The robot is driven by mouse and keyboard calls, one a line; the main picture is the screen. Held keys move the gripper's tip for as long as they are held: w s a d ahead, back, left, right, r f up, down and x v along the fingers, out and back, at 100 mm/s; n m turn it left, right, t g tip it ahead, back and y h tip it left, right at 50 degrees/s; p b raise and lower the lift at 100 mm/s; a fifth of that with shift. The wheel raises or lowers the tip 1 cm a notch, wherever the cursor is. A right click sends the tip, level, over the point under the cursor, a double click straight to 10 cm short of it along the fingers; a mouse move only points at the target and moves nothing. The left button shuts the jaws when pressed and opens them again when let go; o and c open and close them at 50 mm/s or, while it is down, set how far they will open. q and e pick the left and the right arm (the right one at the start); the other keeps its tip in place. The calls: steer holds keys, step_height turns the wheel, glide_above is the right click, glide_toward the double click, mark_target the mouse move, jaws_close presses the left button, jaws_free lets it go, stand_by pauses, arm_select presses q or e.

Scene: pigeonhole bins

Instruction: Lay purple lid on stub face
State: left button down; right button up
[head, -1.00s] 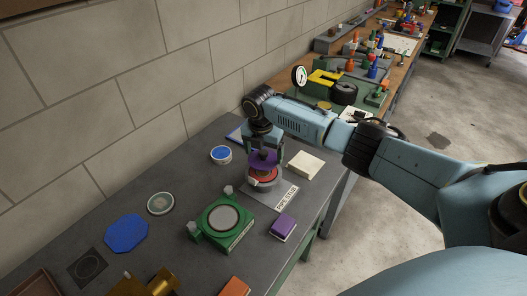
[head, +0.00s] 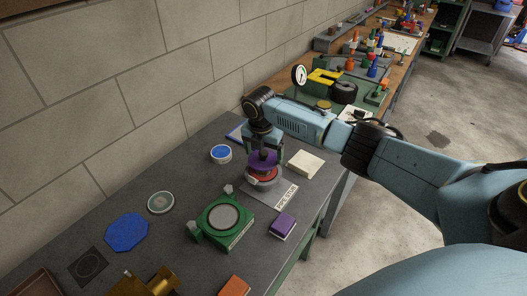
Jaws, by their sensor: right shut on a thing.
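The purple lid (head: 263,159) is in my right gripper (head: 264,156) in the head view. The gripper points down and is shut on the lid. The lid is right over the pipe stub (head: 262,183), a grey round base with a red ring showing on its top. Whether the lid touches the stub face cannot be told from this angle. A label plate (head: 286,198) lies in front of the stub. My left gripper is not in view.
A green fixture with a grey disc (head: 223,217), a purple block (head: 283,225) and a cream block (head: 305,164) stand nearby. A blue-topped round tin (head: 221,154), a round disc (head: 160,202) and a blue octagon (head: 126,231) lie left. The wall runs behind.

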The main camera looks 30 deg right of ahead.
mark_target(263, 161)
steer(key=shift+f+b, duration=0.8)
steer(key=shift+f, duration=0.75)
steer(key=shift+f, duration=0.4)
steer(key=shift+f+b, duration=0.3)
steer(key=shift+b, duration=0.05)
steer(key=o, duration=0.9)
steer(key=shift+r, duration=0.1)
step_height(263, 161, up, 7)
steer(key=p, duration=0.7)
